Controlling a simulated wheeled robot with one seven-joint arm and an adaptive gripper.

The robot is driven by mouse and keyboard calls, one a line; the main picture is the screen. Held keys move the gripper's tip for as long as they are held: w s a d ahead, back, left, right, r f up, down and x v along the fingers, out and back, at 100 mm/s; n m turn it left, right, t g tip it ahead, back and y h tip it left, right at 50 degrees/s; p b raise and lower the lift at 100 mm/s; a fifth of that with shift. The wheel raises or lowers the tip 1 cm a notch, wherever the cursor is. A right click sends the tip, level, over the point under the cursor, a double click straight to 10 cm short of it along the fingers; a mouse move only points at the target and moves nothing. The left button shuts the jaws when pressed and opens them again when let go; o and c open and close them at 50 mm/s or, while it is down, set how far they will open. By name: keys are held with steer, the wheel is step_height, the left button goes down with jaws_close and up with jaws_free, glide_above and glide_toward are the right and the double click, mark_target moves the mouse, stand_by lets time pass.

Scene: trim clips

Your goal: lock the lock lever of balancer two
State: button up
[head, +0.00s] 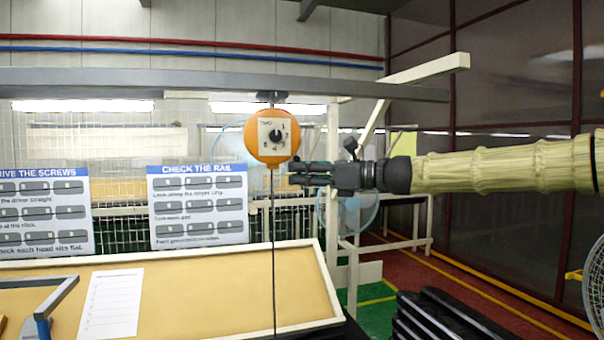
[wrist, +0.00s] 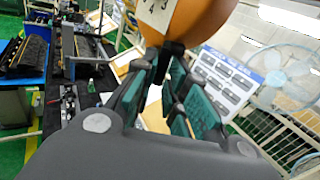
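Balancer two (head: 272,136) is an orange round housing hanging from the overhead rail, with a white plate reading "TWO" and a black numbered dial. A thin dark cable runs down from it. My gripper (head: 293,173) reaches in from the right, its fingertips just below and right of the housing, close to the cable. In the wrist view the orange housing (wrist: 203,18) fills the top, beyond the fingertips. The gripper's fingers (wrist: 168,78) show a gap between their green pads. A small dark part (wrist: 172,48) under the housing lies near the fingertips; I cannot tell whether it is the lock lever or whether they touch.
The grey overhead rail (head: 180,82) spans above. A tan board (head: 220,290) with a white sheet (head: 111,305) lies below. Two instruction signs stand behind, including the rail-check sign (head: 198,206). A fan (wrist: 285,65) stands at the right of the wrist view.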

steer(key=shift+s+r, duration=0.1)
steer(key=shift+r, duration=0.05)
jaws_close()
steer(key=shift+d+r, duration=0.1)
steer(key=n+h, duration=0.1)
steer(key=h, duration=0.3)
steer(key=d+r+n+h+p, duration=0.1)
steer(key=n+h, duration=0.1)
steer(key=h, duration=0.1)
steer(key=w+d+n+h+p, duration=0.1)
steer(key=n+h, duration=0.1)
steer(key=h, duration=0.2)
steer(key=shift+d+r+h, duration=0.15)
steer(key=shift+r+h, duration=0.15)
steer(key=shift+r, duration=0.1)
steer(key=shift+n+h, duration=0.3)
steer(key=shift+f, duration=0.1)
